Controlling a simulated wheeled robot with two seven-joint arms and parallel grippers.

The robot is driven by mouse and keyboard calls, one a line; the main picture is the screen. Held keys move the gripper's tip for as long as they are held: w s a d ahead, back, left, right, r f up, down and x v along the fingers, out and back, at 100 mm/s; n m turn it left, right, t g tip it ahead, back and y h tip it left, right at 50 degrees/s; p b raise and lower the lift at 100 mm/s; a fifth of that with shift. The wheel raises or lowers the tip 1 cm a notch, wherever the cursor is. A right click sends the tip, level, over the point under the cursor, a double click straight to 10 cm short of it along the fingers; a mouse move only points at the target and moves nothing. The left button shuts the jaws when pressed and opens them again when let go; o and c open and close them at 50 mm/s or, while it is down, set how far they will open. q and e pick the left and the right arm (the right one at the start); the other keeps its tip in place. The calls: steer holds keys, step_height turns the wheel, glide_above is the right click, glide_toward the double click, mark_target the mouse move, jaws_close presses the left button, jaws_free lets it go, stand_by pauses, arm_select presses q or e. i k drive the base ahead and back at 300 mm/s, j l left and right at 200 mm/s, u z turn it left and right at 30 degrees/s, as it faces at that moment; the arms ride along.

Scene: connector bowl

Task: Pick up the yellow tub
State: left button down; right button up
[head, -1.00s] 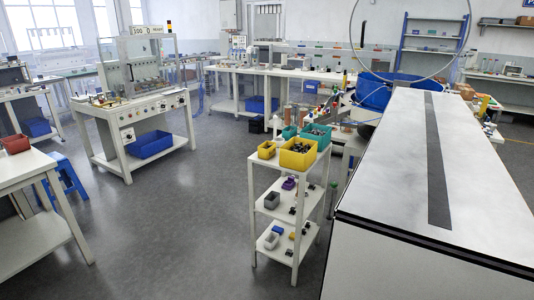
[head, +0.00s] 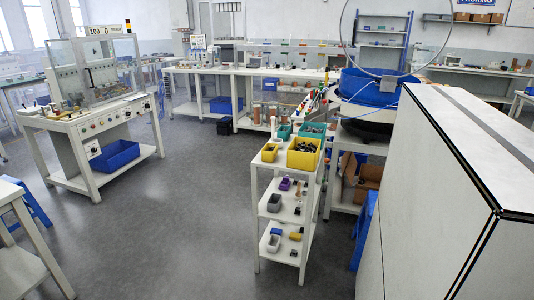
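Two yellow tubs stand on the top shelf of a white three-tier rack in the head view. The larger yellow tub (head: 303,154) is at the right front and holds dark parts. A smaller yellow tub (head: 269,153) is at the left; its contents are too small to tell. Teal tubs (head: 314,131) stand just behind them. The rack (head: 272,178) is some distance ahead of me, near the middle of the view. Neither of my grippers shows.
A large white cabinet (head: 430,190) fills the right side, close to the rack. A white machine bench (head: 85,125) stands at the left, and a white table (head: 22,265) at the lower left. Grey floor (head: 190,220) is clear left of the rack. A blue bowl (head: 368,88) is behind.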

mark_target(270, 153)
steer(key=i+j+z, duration=0.15)
steer(key=i+j, duration=0.15)
steer(key=i+j+z, duration=0.15)
steer(key=j, duration=0.25)
steer(key=i+j+z, duration=0.1)
steer(key=i+j, duration=0.25)
steer(key=i+j+z, duration=0.15)
steer(key=j, duration=0.35)
steer(key=i+j+z, duration=0.3)
steer(key=i+j, duration=0.35)
steer(key=i+j+z, duration=0.3)
steer(key=i+j, duration=0.5)
steer(key=j, duration=0.1)
